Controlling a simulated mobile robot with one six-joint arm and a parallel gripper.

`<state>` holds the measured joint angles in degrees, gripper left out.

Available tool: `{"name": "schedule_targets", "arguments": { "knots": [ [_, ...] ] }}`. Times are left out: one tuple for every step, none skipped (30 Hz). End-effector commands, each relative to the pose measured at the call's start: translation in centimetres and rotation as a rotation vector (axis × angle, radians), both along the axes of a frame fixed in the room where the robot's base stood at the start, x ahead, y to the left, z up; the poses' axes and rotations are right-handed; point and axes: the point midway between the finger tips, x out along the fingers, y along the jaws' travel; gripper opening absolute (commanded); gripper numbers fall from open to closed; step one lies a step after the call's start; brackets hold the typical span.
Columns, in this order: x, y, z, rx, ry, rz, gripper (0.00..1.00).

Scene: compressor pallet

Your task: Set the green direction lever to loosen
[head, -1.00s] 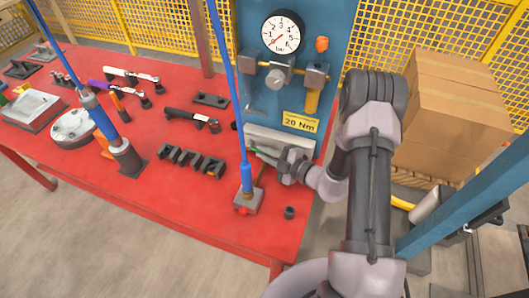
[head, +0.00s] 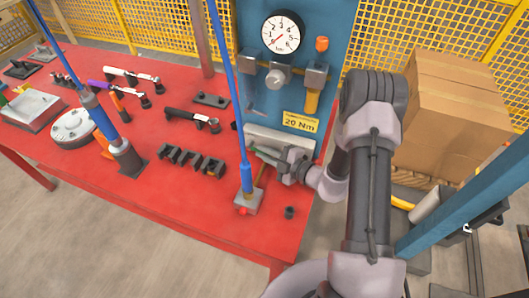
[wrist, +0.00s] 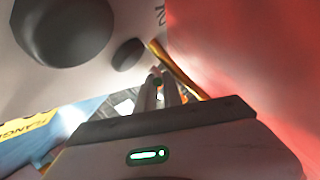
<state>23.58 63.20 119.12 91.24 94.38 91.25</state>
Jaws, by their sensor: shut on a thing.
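My gripper (head: 277,160) is at the right end of the red bench, low in front of the blue panel and the pale block below it. In the wrist view its two fingers (wrist: 160,92) are close together, with a small green piece (wrist: 157,82) between their tips. I take this piece to be the green direction lever, and the gripper is shut on it. In the head view a slim green part (head: 264,155) shows beside the fingers. Most of the lever is hidden by my gripper, and its setting cannot be read.
A blue tool (head: 243,140) hangs upright close to the left of my gripper, its foot at a small grey block (head: 249,202). A gauge (head: 283,33) and a yellow 20 Nm label (head: 300,122) are on the panel. A cardboard box (head: 455,115) stands to the right.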

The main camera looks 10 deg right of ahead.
Motion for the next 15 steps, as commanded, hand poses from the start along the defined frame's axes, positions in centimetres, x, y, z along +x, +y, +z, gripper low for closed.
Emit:
{"name": "schedule_targets", "arguments": {
  "knots": [
    [0.0,0.0,0.0,0.0,0.002,-0.001,0.0],
    [0.0,0.0,0.0,0.0,0.002,-0.001,0.0],
    [0.0,0.0,0.0,-0.002,0.002,-0.001,0.0],
    [0.0,0.0,0.1,-0.004,0.003,0.0,0.0],
    [0.0,0.0,0.2,-0.007,0.006,0.0,0.0],
    [0.0,0.0,0.3,-0.014,0.01,0.001,0.0],
    [0.0,0.0,0.4,-0.02,0.015,0.001,0.0],
    [0.0,0.0,0.6,-0.026,0.02,0.0,0.0],
    [0.0,0.1,0.8,-0.041,0.029,0.001,0.0],
    [0.0,0.1,1.0,-0.052,0.037,0.001,0.0],
    [0.0,0.1,1.2,-0.065,0.045,0.001,0.0],
    [0.0,0.1,1.5,-0.085,0.058,0.003,0.0],
    [0.0,0.1,1.7,-0.101,0.07,0.001,0.0],
    [0.0,0.2,1.9,-0.118,0.082,0.002,0.0],
    [0.0,0.2,2.1,-0.144,0.099,0.002,0.0]
  ]
}}
